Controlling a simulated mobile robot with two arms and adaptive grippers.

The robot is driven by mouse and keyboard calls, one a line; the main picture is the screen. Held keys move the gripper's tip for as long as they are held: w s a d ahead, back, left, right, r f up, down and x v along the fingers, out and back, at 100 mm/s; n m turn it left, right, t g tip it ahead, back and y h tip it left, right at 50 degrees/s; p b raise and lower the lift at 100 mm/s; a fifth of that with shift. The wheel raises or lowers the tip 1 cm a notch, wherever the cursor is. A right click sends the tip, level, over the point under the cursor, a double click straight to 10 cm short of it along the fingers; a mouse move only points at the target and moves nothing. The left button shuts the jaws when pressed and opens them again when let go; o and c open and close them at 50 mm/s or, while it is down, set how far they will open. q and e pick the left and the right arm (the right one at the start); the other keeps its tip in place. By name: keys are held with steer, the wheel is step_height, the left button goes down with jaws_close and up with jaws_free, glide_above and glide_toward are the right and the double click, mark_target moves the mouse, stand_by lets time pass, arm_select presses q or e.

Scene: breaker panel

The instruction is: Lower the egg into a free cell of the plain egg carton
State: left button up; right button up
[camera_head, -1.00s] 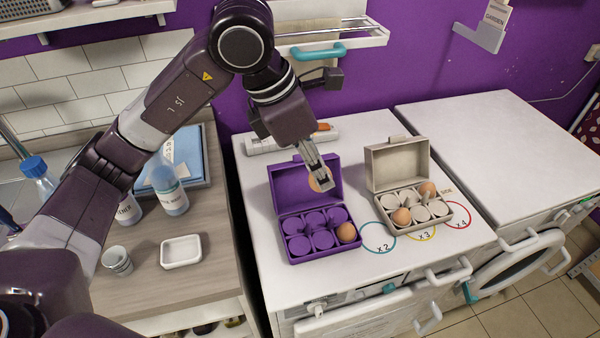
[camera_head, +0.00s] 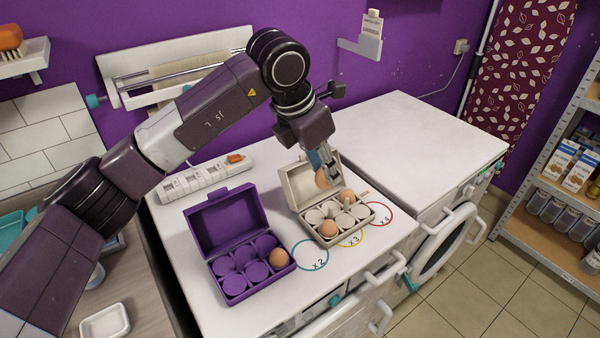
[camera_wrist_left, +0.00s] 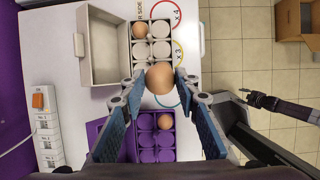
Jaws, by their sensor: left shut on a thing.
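My left gripper (camera_head: 329,170) is shut on a brown egg (camera_head: 321,179), held above the back of the plain egg carton (camera_head: 309,234). The held egg also shows between the fingers in the left wrist view (camera_wrist_left: 160,77). The carton is open and light grey-beige, with its lid (camera_wrist_left: 103,46) standing at the back. One egg (camera_head: 328,229) sits in its front left cell and another (camera_head: 346,195) in its back right cell. Other cells look empty; the back left is partly hidden. A dark gripper, apparently my right one (camera_wrist_left: 258,99), shows at the right of the left wrist view.
An open purple carton (camera_head: 222,226) with one egg (camera_head: 278,257) stands left of the plain one. Coloured rings marked x2 (camera_head: 311,255), x3 and x4 lie along the front of the white top. A power strip (camera_head: 205,178) lies at the back left.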

arm_select(q)
steer(key=w+d+f, duration=0.6)
steer(key=w+d, duration=0.1)
steer(key=d, duration=0.3)
steer(key=shift+d+f+p, duration=0.3)
steer(key=shift+d+p, duration=0.05)
steer(key=shift+d, duration=0.05)
steer(key=shift+w, duration=0.2)
steer(key=shift+w+d, duration=0.1)
steer(key=shift+d, duration=0.15)
steer(key=shift+f, duration=0.15)
step_height(320, 180, down, 6)
steer(key=b, duration=0.4)
steer(key=shift+f, duration=0.15)
stand_by(0.7)
steer(key=shift+f+b, duration=1.85)
steer(key=shift+f, duration=0.5)
stand_by(1.4)
